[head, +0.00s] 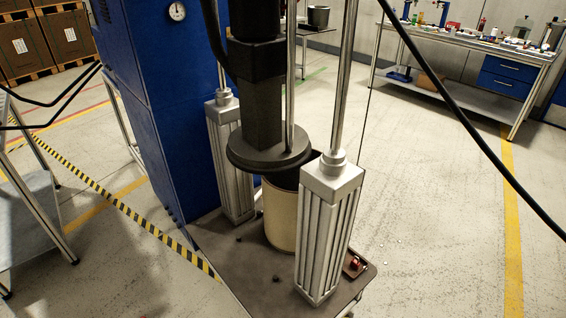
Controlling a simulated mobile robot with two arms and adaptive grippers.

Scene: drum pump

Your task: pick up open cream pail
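A cream pail (281,219) stands upright on the dark base plate of the drum pump, between its two silver cylinders. A round black plate (268,148) of the pump sits over the pail and hides much of its top. A dark band shows at the pail's upper edge, and I cannot tell whether it is the rim or part of the pump. The front right cylinder (327,230) covers the pail's right side. Neither of my grippers is in the head view.
A blue cabinet (152,110) stands left of the pump. A rear cylinder (230,160) and the base plate (262,285) bound the pail. Black-yellow tape (110,200) crosses the floor at left. A workbench (470,50) stands at back right. Floor at right is mostly clear.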

